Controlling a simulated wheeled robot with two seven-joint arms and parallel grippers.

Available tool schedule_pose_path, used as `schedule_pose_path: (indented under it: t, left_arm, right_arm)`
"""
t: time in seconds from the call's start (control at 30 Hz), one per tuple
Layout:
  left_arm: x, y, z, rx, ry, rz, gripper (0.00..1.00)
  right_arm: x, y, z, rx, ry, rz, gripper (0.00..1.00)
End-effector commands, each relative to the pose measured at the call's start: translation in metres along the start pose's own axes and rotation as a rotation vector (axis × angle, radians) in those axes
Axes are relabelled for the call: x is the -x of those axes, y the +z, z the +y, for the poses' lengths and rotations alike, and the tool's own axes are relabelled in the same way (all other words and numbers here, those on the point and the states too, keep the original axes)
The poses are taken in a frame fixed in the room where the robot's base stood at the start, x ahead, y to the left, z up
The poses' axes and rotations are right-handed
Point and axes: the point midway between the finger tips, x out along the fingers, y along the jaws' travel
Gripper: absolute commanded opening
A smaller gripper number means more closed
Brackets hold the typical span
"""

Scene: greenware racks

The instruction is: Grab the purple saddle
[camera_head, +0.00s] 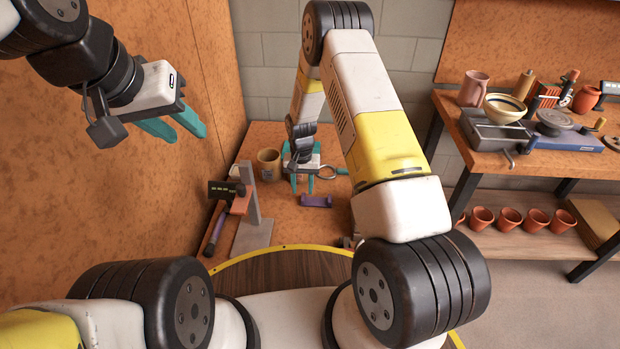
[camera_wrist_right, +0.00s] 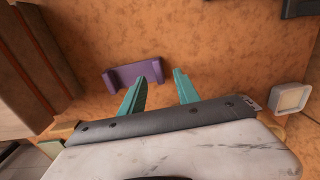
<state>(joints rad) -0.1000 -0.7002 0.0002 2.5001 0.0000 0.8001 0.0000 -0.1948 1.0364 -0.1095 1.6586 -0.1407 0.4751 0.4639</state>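The purple saddle (camera_head: 315,201) lies on the orange-brown tabletop (camera_head: 338,188) in the head view, near the right gripper's fingertips.
A brown mug (camera_head: 269,164) and a ring-shaped tool (camera_head: 333,171) are near the right gripper. In the right wrist view a whitish square object (camera_wrist_right: 290,98) is to the right.

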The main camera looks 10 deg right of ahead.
Motion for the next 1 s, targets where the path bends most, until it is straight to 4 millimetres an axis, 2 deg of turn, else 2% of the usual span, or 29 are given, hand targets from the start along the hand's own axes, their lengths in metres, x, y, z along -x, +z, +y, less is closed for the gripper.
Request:
schedule_pose_path:
  t: [0.1, 0.2, 0.47, 0.5, 0.7, 1.0]
  left_arm:
    - [0.000, 0.000, 0.000, 0.000, 0.000, 0.000, 0.36]
    - [0.000, 0.000, 0.000, 0.000, 0.000, 0.000, 0.36]
    - [0.000, 0.000, 0.000, 0.000, 0.000, 0.000, 0.36]
    - [0.000, 0.000, 0.000, 0.000, 0.000, 0.000, 0.36]
    - [0.000, 0.000, 0.000, 0.000, 0.000, 0.000, 0.36]
    - [0.000, 0.000, 0.000, 0.000, 0.000, 0.000, 0.36]
  right_arm:
    - [-0.021, 0.001, 0.002, 0.000, 0.001, -0.003, 0.38]
    - [-0.031, 0.000, 0.002, 0.000, 0.000, 0.000, 0.38]
    - [-0.035, 0.000, 0.001, 0.000, 0.000, 0.001, 0.38]
    - [-0.035, 0.000, 0.001, 0.000, 0.000, 0.001, 0.36]
    - [-0.035, 0.000, 0.002, 0.000, 0.000, 0.001, 0.00]
    - [-0.034, 0.000, 0.001, 0.000, 0.000, 0.001, 0.00]
